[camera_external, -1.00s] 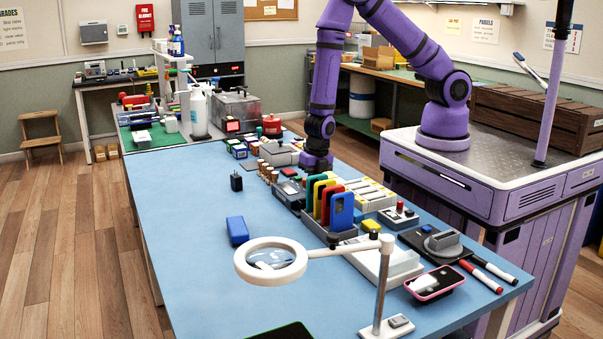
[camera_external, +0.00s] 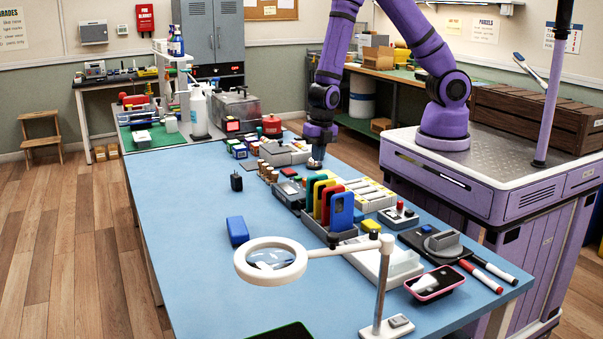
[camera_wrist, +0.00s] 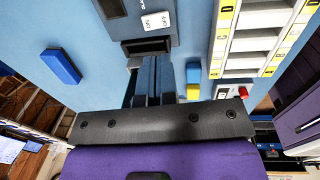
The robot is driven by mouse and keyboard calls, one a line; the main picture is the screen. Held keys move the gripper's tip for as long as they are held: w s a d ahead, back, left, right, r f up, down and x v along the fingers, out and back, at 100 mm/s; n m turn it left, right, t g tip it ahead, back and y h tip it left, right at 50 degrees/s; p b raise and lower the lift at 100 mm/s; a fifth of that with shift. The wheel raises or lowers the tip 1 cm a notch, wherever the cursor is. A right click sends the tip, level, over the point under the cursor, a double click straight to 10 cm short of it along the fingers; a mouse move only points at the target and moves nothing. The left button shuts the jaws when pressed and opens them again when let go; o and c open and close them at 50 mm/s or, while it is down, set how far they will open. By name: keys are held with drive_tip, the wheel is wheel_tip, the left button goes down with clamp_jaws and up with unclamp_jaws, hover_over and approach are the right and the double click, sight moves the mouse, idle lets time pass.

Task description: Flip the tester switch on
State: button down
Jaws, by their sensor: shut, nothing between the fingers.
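The tester, a dark grey housing (camera_wrist: 137,28), is at the top of the wrist view. It has a white label with small inverted lettering and a black recessed part beside it (camera_wrist: 147,46), apparently the switch area. The switch position cannot be told. My gripper is shut and empty, pointing down above the table. In the wrist view its dark fingers reach up close to the black part; contact cannot be told.
Coloured phones stand in a rack (camera_external: 313,225) nearer the camera, with a yellow-and-white sorting tray (camera_wrist: 245,42) to their right. Small cylinders (camera_external: 268,172) stand left of my gripper. A blue box (camera_external: 237,230) lies on the table's left part, which is mostly clear.

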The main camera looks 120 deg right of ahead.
drive_tip(key=shift+s+r, duration=0.2)
drive_tip(key=shift+r, duration=1.1)
drive_tip(key=shift+s+r, duration=0.2)
drive_tip(key=shift+r, duration=1.05)
drive_tip(key=shift+w, duration=0.1)
drive_tip(key=shift+w, duration=0.65)
drive_tip(key=shift+a, duration=0.1)
drive_tip(key=f, duration=0.4)
drive_tip(key=w+f, duration=0.1)
drive_tip(key=f, duration=0.4)
drive_tip(key=w+f, duration=0.1)
drive_tip(key=f, duration=0.4)
